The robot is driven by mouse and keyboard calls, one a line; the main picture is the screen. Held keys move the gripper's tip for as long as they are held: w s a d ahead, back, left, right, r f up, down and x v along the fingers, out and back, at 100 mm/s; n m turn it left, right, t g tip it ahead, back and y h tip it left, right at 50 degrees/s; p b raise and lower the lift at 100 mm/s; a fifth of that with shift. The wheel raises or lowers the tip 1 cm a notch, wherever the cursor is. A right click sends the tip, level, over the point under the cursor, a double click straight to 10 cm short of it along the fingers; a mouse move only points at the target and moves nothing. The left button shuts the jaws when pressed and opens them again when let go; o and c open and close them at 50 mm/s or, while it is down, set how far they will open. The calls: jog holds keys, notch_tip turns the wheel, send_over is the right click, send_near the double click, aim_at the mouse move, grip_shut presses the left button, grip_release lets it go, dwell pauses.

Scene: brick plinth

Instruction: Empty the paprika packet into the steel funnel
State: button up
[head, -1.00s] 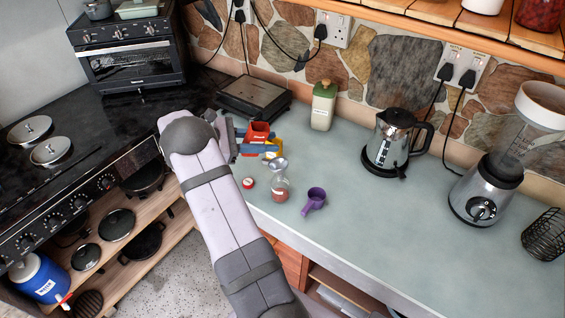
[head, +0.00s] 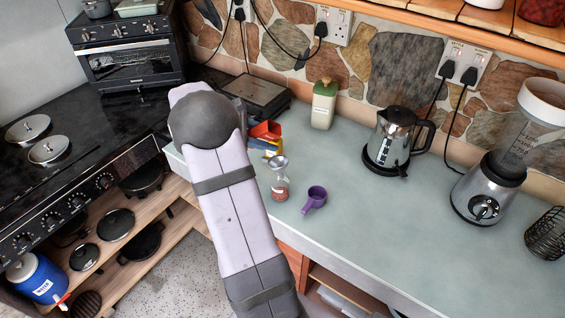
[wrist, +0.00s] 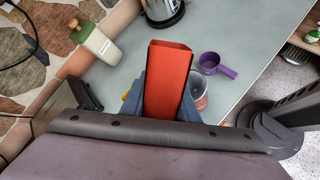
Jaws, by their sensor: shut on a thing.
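The red paprika packet (wrist: 168,75) is held in my gripper (wrist: 168,100), between its blue-grey fingers, and its far end looks open. The packet also shows in the head view (head: 267,128), tilted above the counter, close behind the funnel. The steel funnel (head: 278,162) sits in the neck of a small glass jar (head: 280,188) with reddish contents. No powder is seen falling. My arm covers most of the gripper in the head view.
A purple measuring scoop (head: 314,199) stands right of the jar. A green-and-cream bottle (head: 324,104), a kettle (head: 396,138) and a blender (head: 490,185) stand farther back and right. A black appliance (head: 256,97) is behind the gripper. The front middle counter is clear.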

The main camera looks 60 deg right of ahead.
jog(key=shift+w+f+t+b, duration=0.2)
jog(key=shift+t+b, duration=0.25)
jog(key=shift+t, duration=0.15)
jog(key=shift+w+a+f+m+t+y+b, duration=0.1)
jog(key=shift+w+f+m+t+y+b, duration=0.1)
jog(key=shift+m+t+y+b, duration=0.2)
jog(key=shift+w+r+m+t, duration=0.2)
jog(key=shift+r+m+t, duration=0.1)
jog(key=shift+r+t, duration=0.3)
jog(key=shift+f+m+t+y+b, duration=0.3)
jog(key=shift+f+t+y+b, duration=0.25)
jog(key=shift+t, duration=0.25)
dwell(0.4)
jog(key=shift+w+r+t+p, duration=0.1)
jog(key=shift+r+t+p, duration=0.35)
jog(key=shift+r+t, duration=0.25)
jog(key=shift+f+m+t+y, duration=0.2)
jog(key=shift+m+t+y, duration=0.05)
jog(key=shift+m+t, duration=0.05)
dwell(0.4)
jog(key=shift+f+m+t+p, duration=0.3)
jog(key=shift+t+p, duration=0.5)
jog(key=shift+p, duration=0.3)
jog(key=shift+a+f+t+y+p, duration=0.1)
jog(key=shift+t+y+p, duration=0.2)
jog(key=shift+p, duration=1.1)
jog(key=p, duration=0.4)
jog(key=shift+t, duration=0.3)
